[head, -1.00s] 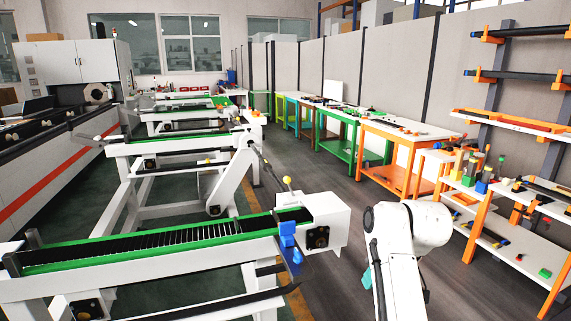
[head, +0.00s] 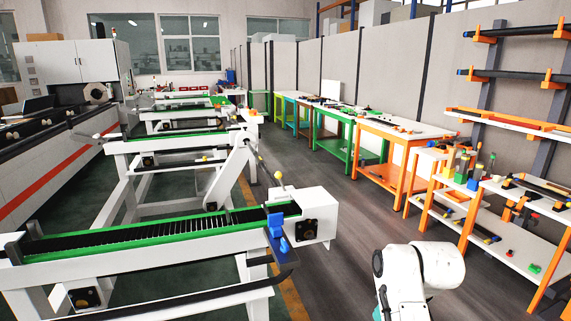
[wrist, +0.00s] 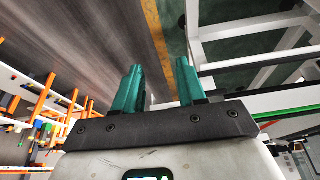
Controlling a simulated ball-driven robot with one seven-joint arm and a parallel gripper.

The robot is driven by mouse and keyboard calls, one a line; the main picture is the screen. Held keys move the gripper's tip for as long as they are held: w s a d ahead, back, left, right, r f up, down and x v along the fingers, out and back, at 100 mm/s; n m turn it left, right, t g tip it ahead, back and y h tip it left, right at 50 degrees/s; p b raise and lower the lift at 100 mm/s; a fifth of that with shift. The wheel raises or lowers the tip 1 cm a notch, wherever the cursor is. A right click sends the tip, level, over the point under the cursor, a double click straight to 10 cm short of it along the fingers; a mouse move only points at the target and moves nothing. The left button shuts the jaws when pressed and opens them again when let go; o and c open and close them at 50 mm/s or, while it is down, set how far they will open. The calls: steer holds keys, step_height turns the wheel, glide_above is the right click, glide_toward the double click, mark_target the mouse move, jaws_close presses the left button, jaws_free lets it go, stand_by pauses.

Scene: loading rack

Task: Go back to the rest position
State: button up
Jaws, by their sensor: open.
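My gripper (wrist: 160,84) shows in the wrist view with its two teal fingers apart and nothing between them. Bare floor and a yellow floor line lie behind the fingers. In the head view only part of my white arm shows at the bottom right; the gripper itself is out of that view. The arm is over the aisle, between the conveyor frame and the orange shelves, apart from both.
A white conveyor frame with a green-edged roller bed (head: 150,233) stands at the left, with a blue block (head: 277,228) at its end. Orange-framed shelves (head: 470,228) with small parts stand at the right. Orange and green workbenches (head: 400,130) line the wall. The grey aisle floor (head: 335,195) is clear.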

steer(key=s+d+f+m, duration=0.1)
steer(key=s+d+f, duration=0.2)
steer(key=s+f, duration=0.65)
steer(key=s+f+m+g, duration=0.1)
steer(key=s+f, duration=0.1)
steer(key=s, duration=0.8)
steer(key=s+d+f+m+g+b, duration=0.1)
steer(key=s+f, duration=0.2)
steer(key=s, duration=0.7)
steer(key=s+f+h, duration=0.1)
steer(key=s+f, duration=0.1)
steer(key=s, duration=0.8)
steer(key=shift+s+d+f+m+g+b, duration=0.2)
steer(key=shift+s+f+m+g+b, duration=0.1)
steer(key=shift+s+m+g+b, duration=0.1)
